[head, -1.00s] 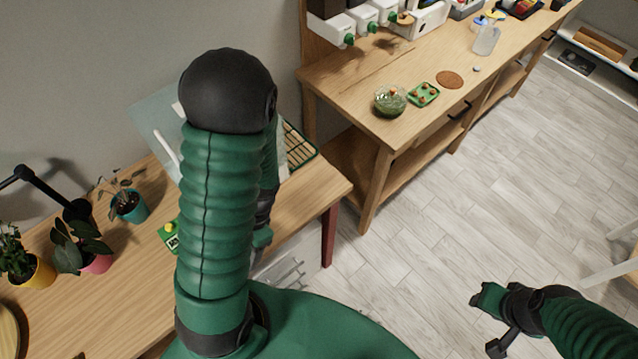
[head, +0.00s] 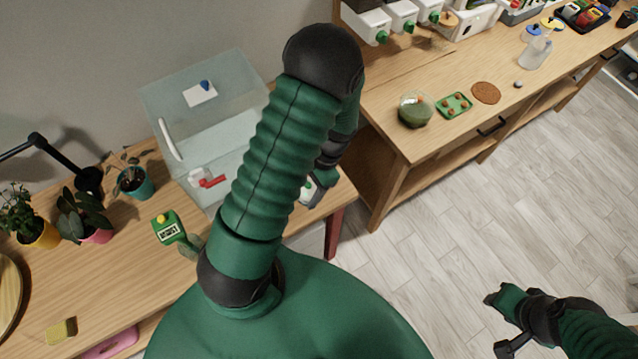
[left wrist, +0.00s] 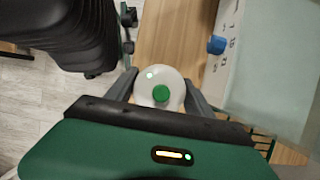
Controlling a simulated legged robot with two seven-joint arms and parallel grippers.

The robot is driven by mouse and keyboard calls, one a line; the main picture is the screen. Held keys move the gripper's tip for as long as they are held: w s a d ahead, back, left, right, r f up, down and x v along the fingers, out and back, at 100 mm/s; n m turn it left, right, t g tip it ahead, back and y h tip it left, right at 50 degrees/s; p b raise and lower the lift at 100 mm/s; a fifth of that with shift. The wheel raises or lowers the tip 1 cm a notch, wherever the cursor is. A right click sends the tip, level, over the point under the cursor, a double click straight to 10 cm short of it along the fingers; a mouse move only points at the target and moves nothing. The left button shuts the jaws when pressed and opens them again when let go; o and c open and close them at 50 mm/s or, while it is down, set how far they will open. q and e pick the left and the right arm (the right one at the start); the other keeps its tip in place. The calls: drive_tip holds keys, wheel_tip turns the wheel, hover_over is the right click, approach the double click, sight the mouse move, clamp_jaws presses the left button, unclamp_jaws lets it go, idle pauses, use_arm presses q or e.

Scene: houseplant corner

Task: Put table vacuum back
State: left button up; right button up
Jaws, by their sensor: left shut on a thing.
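The table vacuum (left wrist: 168,90), round and white with a green button and a small lit green light, sits between the fingers of my left gripper (left wrist: 160,97) in the left wrist view. The fingers are shut on its sides. In the head view my left arm covers most of this gripper, and only a bit of the white vacuum (head: 309,194) shows past the sleeve, over the right end of the left table (head: 110,290). My right arm is low at the right, over the floor; its jaws cannot be made out.
A clear tank (head: 165,100) stands left of my left arm. Potted plants, a lamp (head: 90,182) and a green moisture meter (head: 168,228) are on the same table. The right bench (head: 400,75) carries a glass bowl (head: 415,110), a green tray (head: 454,105) and dispensers. Floor between is clear.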

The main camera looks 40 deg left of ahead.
use_arm(q)
drive_tip(key=w, duration=0.4)
drive_tip(key=shift+w+d+f, duration=0.2)
drive_tip(key=shift+f, duration=0.1)
wheel_tip(320, 180, down, 3)
drive_tip(key=shift+w+f+p, duration=0.1)
drive_tip(key=shift+w+p, duration=0.05)
drive_tip(key=shift+p, duration=0.65)
drive_tip(key=shift+f, duration=0.15)
drive_tip(key=o, duration=1.3)
drive_tip(key=shift+f, duration=0.15)
drive_tip(key=o, duration=0.5)
use_arm(e)
drive_tip(key=shift+w+r, duration=0.35)
drive_tip(key=shift+r, duration=0.4)
